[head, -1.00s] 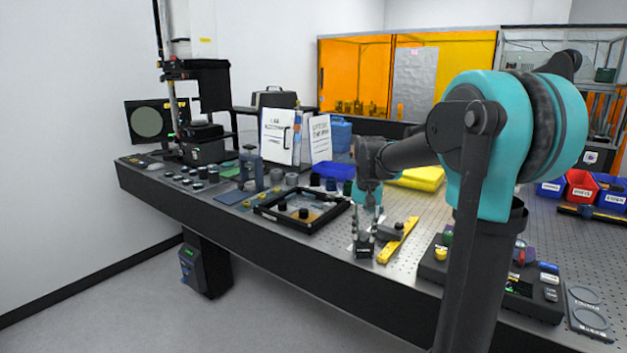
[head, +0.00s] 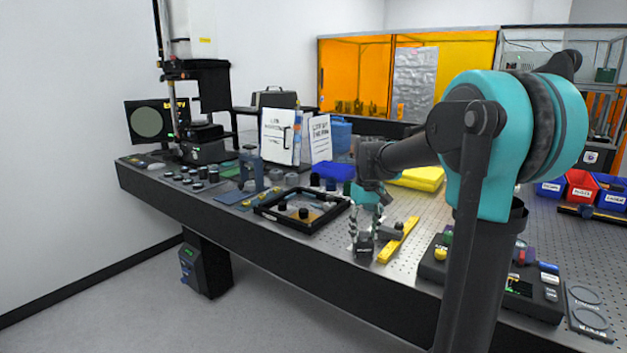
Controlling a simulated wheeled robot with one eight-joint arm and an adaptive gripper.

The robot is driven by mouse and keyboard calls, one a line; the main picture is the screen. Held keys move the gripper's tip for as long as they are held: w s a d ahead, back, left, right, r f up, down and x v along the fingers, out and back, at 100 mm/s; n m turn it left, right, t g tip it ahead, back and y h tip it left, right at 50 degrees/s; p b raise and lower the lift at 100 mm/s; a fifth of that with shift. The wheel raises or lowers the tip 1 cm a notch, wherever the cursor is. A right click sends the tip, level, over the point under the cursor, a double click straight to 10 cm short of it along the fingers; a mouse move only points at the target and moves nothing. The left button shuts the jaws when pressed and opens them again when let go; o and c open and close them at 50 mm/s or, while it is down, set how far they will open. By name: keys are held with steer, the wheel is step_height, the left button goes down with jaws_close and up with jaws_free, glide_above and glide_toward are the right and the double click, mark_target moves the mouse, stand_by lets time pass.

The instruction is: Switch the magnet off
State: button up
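A small black block (head: 364,247), which looks like the magnet base, stands near the front edge of the optical table (head: 300,249). Its label and any switch are too small to read. My gripper (head: 365,236) points down directly over this block. Its two dark fingers are spread apart, one on each side of the block's top. I cannot tell whether they touch it. A dark fitting (head: 391,231) sits just right of the block, beside a yellow bar (head: 398,240).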

mark_target(364, 231)
steer(key=shift+r, duration=3.05)
steer(key=shift+s, duration=0.1)
